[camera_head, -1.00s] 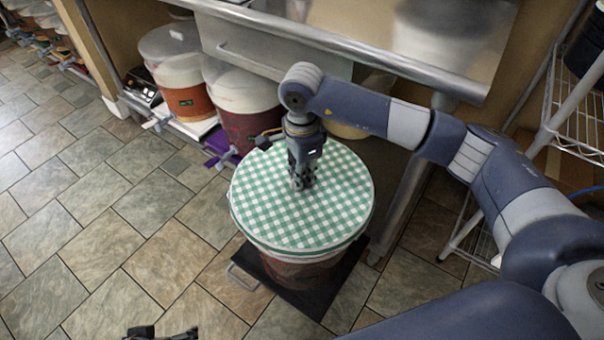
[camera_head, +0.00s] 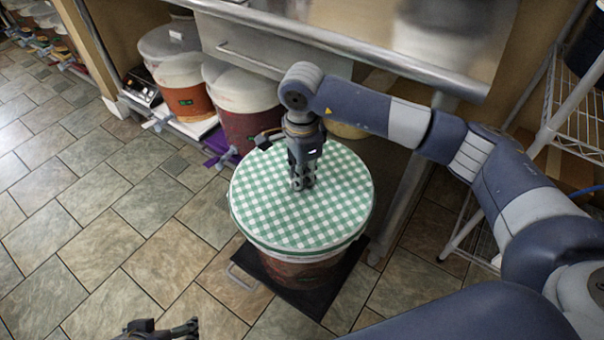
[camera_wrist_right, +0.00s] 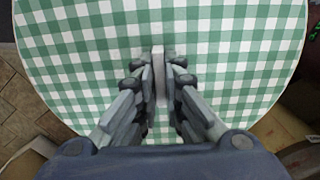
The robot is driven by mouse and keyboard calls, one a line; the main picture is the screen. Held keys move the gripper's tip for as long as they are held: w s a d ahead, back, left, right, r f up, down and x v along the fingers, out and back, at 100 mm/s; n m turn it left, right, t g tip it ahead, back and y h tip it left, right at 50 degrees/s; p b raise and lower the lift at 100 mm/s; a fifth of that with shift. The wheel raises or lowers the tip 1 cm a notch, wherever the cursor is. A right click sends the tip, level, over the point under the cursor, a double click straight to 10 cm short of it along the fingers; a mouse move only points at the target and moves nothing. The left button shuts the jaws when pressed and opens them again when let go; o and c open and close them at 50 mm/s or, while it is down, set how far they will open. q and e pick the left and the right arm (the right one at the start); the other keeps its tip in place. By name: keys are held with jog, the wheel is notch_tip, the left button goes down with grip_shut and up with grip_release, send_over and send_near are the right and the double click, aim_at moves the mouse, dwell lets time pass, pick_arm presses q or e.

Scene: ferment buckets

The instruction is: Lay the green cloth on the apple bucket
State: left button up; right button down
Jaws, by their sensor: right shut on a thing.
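The green-and-white checked cloth (camera_head: 265,205) lies flat and round over the top of a bucket with a dark red side (camera_head: 300,272), which I take for the apple bucket; its rim is hidden. My right gripper (camera_head: 302,187) points down at the cloth's middle. In the right wrist view, the right gripper (camera_wrist_right: 158,85) is shut on a narrow pale upright piece at the middle of the cloth (camera_wrist_right: 80,50). My left gripper (camera_head: 165,327) shows only in part at the bottom edge, away from the bucket; its jaws are unclear.
The bucket stands on a black platform with a handle (camera_head: 240,278). A dark red bucket (camera_head: 242,128) and an orange one (camera_head: 187,100) stand behind, under a steel counter (camera_head: 330,35). A wire rack (camera_head: 575,120) is at right. Tiled floor (camera_head: 110,230) at left is clear.

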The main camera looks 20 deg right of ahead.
pick_arm(q)
jog(key=shift+w+d+r, duration=0.1)
jog(key=shift+w+d, duration=0.05)
jog(key=shift+w, duration=0.25)
dwell(0.5)
jog(key=shift+w+d+t, duration=0.1)
jog(key=shift+w+t, duration=0.15)
jog(key=shift+t, duration=0.15)
jog(key=shift+w+r, duration=0.1)
jog(key=shift+w+d+r, duration=0.1)
jog(key=shift+w+r, duration=0.05)
jog(key=shift+w, duration=0.15)
pick_arm(e)
jog(key=c, duration=1.6)
grip_release()
jog(key=shift+c, duration=0.2)
pick_arm(q)
jog(key=shift+s, duration=0.2)
pick_arm(e)
jog(key=shift+o, duration=0.4)
